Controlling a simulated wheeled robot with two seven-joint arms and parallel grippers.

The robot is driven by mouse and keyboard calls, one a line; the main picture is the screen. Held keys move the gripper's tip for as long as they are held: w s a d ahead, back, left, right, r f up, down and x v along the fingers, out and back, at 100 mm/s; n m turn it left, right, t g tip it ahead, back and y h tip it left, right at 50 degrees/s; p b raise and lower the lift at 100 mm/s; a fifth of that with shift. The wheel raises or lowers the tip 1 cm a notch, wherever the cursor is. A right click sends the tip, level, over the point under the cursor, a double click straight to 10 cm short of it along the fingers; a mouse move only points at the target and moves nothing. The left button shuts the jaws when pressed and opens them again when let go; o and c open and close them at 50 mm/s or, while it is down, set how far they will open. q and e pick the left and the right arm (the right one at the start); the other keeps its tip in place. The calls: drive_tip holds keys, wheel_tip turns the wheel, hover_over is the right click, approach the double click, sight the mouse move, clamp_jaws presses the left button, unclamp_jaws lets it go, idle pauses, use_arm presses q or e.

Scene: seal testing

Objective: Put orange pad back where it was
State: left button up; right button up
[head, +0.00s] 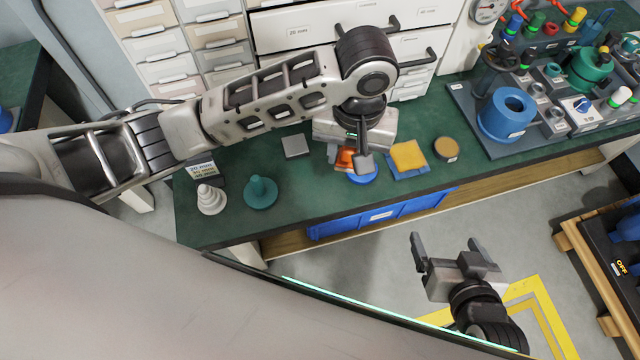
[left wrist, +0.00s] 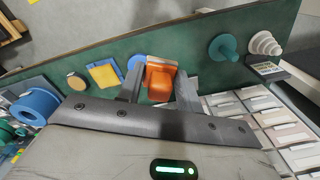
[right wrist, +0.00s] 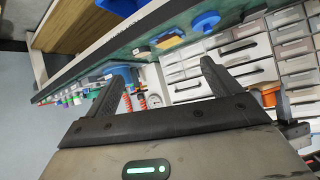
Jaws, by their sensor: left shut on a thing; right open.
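The orange pad (head: 345,158) is between the fingers of my left gripper (head: 352,165), over the green bench, and is partly hidden by the gripper in the head view. In the left wrist view the orange pad (left wrist: 160,78) shows as a block between both fingers, and the left gripper (left wrist: 160,85) is shut on it. A round blue piece (head: 363,176) is beside or under the pad; I cannot tell if they touch. My right gripper (head: 446,244) is open and empty, in front of the bench over the floor.
A yellow pad on a blue square (head: 408,156) and a tan disc (head: 446,148) lie right of the left gripper. Drawers (head: 220,35) rise behind.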

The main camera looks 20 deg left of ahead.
use_arm(q)
drive_tip(key=s+d+f+b, duration=0.2)
drive_tip(key=s+d+f, duration=0.1)
drive_tip(key=d+f, duration=0.25)
drive_tip(key=n+b, duration=0.1)
drive_tip(key=b, duration=0.1)
hover_over(322, 182)
drive_tip(key=d, duration=0.1)
drive_tip(key=f, duration=0.9)
drive_tip(key=shift+s+f, duration=0.1)
drive_tip(key=shift+s, duration=0.15)
drive_tip(key=shift+w+a+f+b, duration=0.2)
drive_tip(key=shift+a+f+b, duration=0.15)
drive_tip(key=shift+f, duration=0.1)
wheel_tip(322, 182, down, 2)
drive_tip(key=shift+w+a+f+b, duration=0.1)
drive_tip(key=shift+w+f+b, duration=0.05)
drive_tip(key=shift+f+b, duration=0.15)
drive_tip(key=shift+f, duration=0.55)
drive_tip(key=o, duration=1)
drive_tip(key=shift+c, duration=0.2)
use_arm(e)
drive_tip(key=shift+w+a+f+t+y, duration=0.15)
drive_tip(key=shift+a+f, duration=0.1)
drive_tip(key=shift+f, duration=0.35)
drive_tip(key=shift+w+a+f+t+y, duration=0.1)
drive_tip(key=shift+a+f+t+y, duration=0.1)
drive_tip(key=shift+f, duration=0.4)
